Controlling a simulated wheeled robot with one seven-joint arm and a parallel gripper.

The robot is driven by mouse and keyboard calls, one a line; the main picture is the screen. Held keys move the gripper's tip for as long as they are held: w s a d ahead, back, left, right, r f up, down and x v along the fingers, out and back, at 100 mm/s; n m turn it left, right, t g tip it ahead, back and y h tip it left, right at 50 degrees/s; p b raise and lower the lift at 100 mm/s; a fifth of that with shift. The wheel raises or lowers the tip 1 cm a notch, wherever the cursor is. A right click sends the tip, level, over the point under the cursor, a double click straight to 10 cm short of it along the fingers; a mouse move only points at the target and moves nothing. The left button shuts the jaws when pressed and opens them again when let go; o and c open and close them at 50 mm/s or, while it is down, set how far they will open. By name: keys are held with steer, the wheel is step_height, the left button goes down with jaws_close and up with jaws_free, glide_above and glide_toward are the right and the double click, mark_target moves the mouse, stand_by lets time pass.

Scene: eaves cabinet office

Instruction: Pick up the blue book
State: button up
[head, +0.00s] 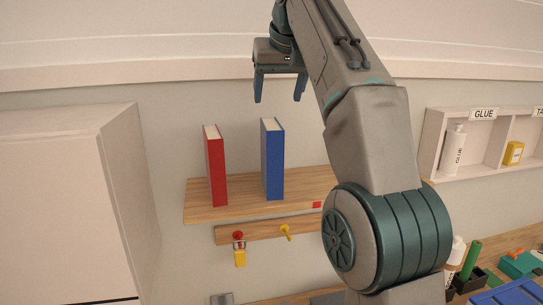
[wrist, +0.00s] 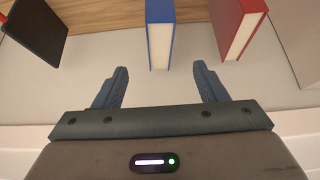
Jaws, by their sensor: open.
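The blue book (head: 273,160) stands upright on a wooden wall shelf (head: 238,205), to the right of a red book (head: 215,167), with a gap between them. My gripper (head: 279,98) is open and empty, pointing down above the top of the blue book in the head view. In the wrist view the blue book (wrist: 160,36) shows beyond the fingertips, in the space between the two fingers of my gripper (wrist: 161,75). The red book (wrist: 237,28) stands to the right there, beyond the right finger. Neither finger touches a book.
A white cabinet (head: 62,200) stands at the left. A dark flat object (wrist: 38,30) shows at the wrist view's upper left. Below the shelf, a peg rail (head: 262,230) holds a yellow-tagged item. A white wall cubby (head: 432,140) with glue is at the right.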

mark_target(273, 125)
steer(key=x, duration=0.7)
steer(key=shift+x, duration=3)
steer(key=shift+w+d, duration=0.1)
steer(key=shift+c, duration=0.4)
steer(key=shift+r, duration=0.15)
jaws_close()
